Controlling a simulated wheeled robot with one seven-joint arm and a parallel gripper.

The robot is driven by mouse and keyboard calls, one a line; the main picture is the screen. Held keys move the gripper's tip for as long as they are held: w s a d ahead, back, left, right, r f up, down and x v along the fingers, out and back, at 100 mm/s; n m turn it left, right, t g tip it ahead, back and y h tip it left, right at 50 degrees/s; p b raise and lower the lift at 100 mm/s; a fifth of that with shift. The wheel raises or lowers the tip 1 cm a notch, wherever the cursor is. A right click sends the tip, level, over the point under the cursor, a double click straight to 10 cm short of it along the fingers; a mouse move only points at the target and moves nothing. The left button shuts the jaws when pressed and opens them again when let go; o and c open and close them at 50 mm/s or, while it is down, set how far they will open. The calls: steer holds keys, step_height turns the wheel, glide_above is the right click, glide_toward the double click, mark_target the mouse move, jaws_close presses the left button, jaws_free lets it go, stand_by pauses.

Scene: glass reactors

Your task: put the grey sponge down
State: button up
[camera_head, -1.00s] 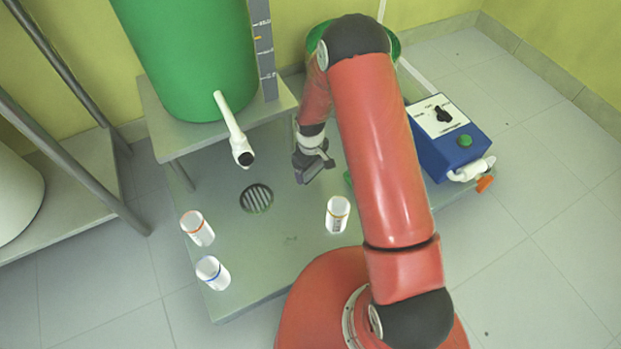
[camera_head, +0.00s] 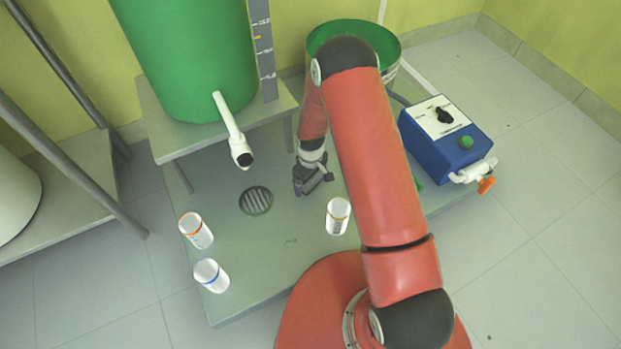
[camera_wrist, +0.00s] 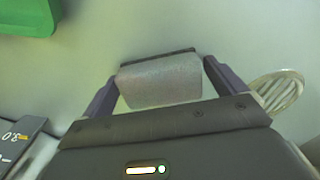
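The grey sponge (camera_wrist: 160,82) shows in the wrist view between the two fingers of my gripper (camera_wrist: 160,72). The fingertips meet its left and right sides, and a dark strip runs along its far edge. In the head view my gripper (camera_head: 314,180) is low over the grey platform (camera_head: 265,240), right of the round drain grate and behind a white cup. The sponge cannot be made out in the head view. Whether its underside touches the platform cannot be told.
The drain grate (camera_head: 256,200) is left of my gripper. White cups stand nearby: one with a tan rim (camera_head: 338,217), one orange-rimmed (camera_head: 196,231), one blue-rimmed (camera_head: 211,275). A blue control box (camera_head: 440,150) is at right. A white spout (camera_head: 232,135) overhangs the platform.

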steer(key=s+d+r+m+t+p, duration=0.1)
steer(key=s+d+r, duration=0.1)
steer(key=r, duration=1)
steer(key=s+d+r+m+t+p, duration=0.1)
steer(key=s+d+r+m, duration=0.1)
steer(key=r, duration=1.1)
steer(key=s+d+r+m+t+p, duration=0.1)
steer(key=s+d+r, duration=0.15)
steer(key=r, duration=0.95)
steer(key=s+d+r+m+t, duration=0.1)
steer(key=s+d+r+m, duration=0.1)
steer(key=s+r, duration=0.3)
steer(key=s+d+r+m+t, duration=0.1)
steer(key=s+r, duration=0.5)
steer(key=s, duration=0.7)
steer(key=shift+s+d+m+t, duration=0.35)
steer(key=shift+d+m, duration=0.2)
steer(key=shift+m, duration=0.45)
